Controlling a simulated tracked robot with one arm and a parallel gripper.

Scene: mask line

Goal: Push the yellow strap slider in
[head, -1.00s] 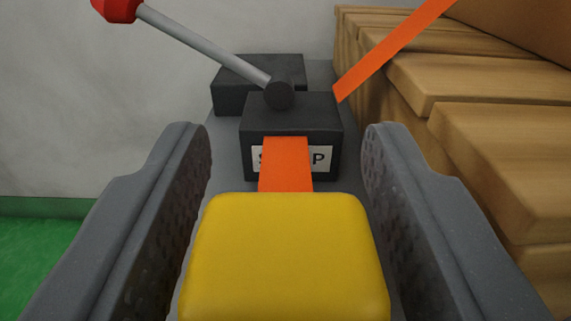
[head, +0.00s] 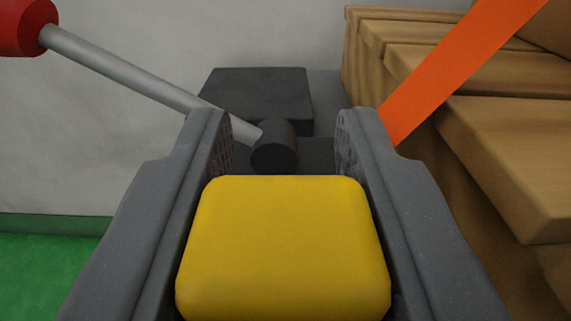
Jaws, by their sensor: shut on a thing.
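The yellow strap slider (head: 284,250) is a rounded block low in the middle of the head view. My gripper (head: 284,135) is shut on it, with one finger along its left side and one along its right. The fingertips reach forward past the slider. The dark strap housing (head: 318,152) lies just beyond the slider, mostly hidden behind it. Its label and the strap's short front piece are hidden. An orange strap (head: 450,65) runs up to the right behind my right finger.
A grey lever (head: 140,80) with a red knob (head: 22,26) slants from a dark pivot (head: 275,148) to the upper left. A dark block (head: 257,98) sits behind the pivot. Wooden boards (head: 510,150) are stacked close on the right. Green floor (head: 50,270) shows at lower left.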

